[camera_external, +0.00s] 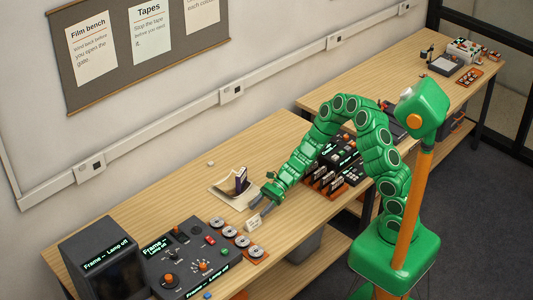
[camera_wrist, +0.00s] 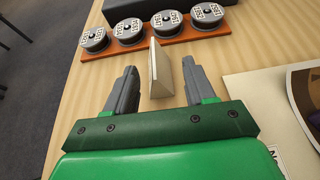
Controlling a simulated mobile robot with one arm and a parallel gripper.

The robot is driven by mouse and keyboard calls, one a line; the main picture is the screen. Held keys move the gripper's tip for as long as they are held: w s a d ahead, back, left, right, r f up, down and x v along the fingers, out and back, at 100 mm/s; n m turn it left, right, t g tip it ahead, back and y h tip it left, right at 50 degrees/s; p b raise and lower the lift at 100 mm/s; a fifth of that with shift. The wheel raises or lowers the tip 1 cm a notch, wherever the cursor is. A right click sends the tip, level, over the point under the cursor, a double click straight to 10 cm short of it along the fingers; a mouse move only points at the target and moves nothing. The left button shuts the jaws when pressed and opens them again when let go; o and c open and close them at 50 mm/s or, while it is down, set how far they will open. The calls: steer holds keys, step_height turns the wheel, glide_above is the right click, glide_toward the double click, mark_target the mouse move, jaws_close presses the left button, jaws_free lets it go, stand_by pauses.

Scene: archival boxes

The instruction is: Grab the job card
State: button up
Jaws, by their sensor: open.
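The job card, a small white folded card (camera_external: 254,222) with unreadable print, stands upright on the wooden bench near its front edge. In the wrist view the card (camera_wrist: 158,72) is seen nearly edge-on, between and slightly beyond my two grey fingertips. My gripper (camera_external: 266,203) is open, with a finger on each side of the card's near end in the picture. Gaps show between the card and both fingers (camera_wrist: 160,82). The card's printed face is hidden in the wrist view.
Several labelled reels on an orange rack (camera_wrist: 155,38) stand just beyond the card. A pale sheet (camera_external: 228,197) with a dark purple item on it lies behind my gripper. A control panel (camera_external: 178,258) stands at left, and black-and-orange equipment (camera_external: 325,180) at right.

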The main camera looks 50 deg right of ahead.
mark_target(250, 221)
steer(key=shift+s+x, duration=0.2)
steer(key=shift+x, duration=1.6)
steer(key=shift+s+x, duration=0.2)
steer(key=shift+x, duration=1.65)
steer(key=shift+r, duration=0.15)
steer(key=shift+c, duration=0.4)
jaws_close()
